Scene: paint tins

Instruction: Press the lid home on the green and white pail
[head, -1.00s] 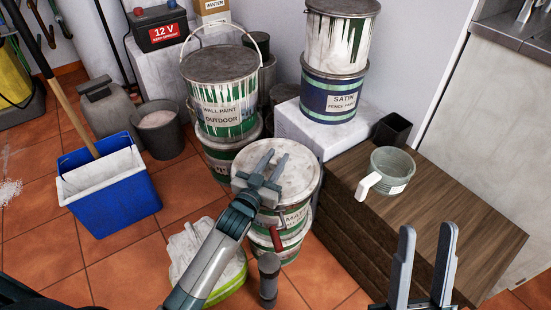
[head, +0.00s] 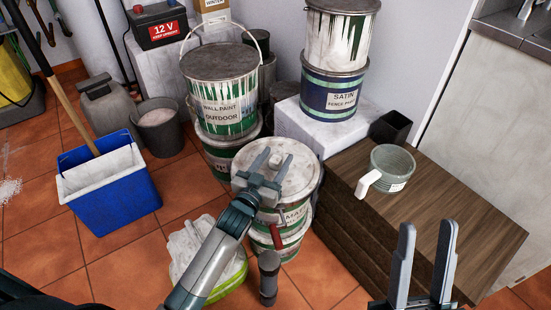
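A green and white pail (head: 294,217) marked MATT stands in the middle, on top of another tin. Its pale, stained lid (head: 304,178) lies on top. I cannot tell whether the lid is fully seated all round. My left gripper (head: 269,161) is over the left part of this lid, fingers a little apart with nothing seen between them. Whether it touches the lid is unclear, and the gripper and arm hide the near left rim. My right gripper (head: 426,238) is open and empty at the bottom right, away from the pail.
Another green and white pail (head: 221,98) marked WALL PAINT OUTDOOR, its handle raised, stands on a tin behind. A wooden surface (head: 440,215) at right holds a grey pot (head: 392,167). A blue bucket (head: 112,197) stands left.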

